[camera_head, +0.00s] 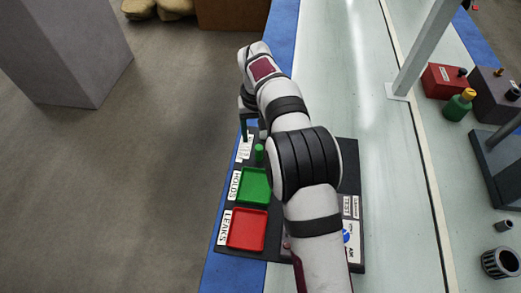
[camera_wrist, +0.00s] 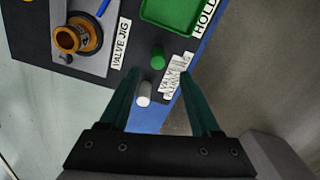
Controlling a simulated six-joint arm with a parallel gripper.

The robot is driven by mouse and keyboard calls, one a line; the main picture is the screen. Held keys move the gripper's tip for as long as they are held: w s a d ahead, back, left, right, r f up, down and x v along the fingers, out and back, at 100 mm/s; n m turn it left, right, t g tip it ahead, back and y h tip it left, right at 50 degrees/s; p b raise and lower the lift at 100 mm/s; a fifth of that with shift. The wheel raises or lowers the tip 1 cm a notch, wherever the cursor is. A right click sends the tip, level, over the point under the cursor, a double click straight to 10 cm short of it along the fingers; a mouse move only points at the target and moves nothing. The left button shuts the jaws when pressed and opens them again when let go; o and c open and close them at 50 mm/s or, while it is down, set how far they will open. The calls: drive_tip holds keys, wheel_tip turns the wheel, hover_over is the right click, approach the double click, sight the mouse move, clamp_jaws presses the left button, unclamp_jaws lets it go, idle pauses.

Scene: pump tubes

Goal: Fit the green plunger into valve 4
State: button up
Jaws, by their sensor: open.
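A small green plunger (camera_wrist: 158,58) stands on the dark board in the wrist view; it also shows in the head view (camera_head: 259,153). A white plunger (camera_wrist: 145,92) stands beside it, close to my left finger. A brass-coloured round valve (camera_wrist: 68,40) sits at the plate labelled VALVE JIG; I cannot read a number on it. My gripper (camera_wrist: 160,73) is open and empty, its fingertips near the green plunger, which shows just beyond them. In the head view my arm hides the jig and much of the board.
A green tray (camera_head: 254,186) marked HOLDS and a red tray (camera_head: 247,230) marked LEAKS lie on the board. A blue handle (camera_wrist: 103,8) shows by the jig. Red and dark boxes and a green bottle (camera_head: 459,105) stand at the right. The pale bench strip is clear.

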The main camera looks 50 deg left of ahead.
sight(259, 147)
drive_tip(key=f, duration=0.5)
drive_tip(key=shift+d+f, duration=0.2)
drive_tip(key=shift+f, duration=0.15)
clamp_jaws()
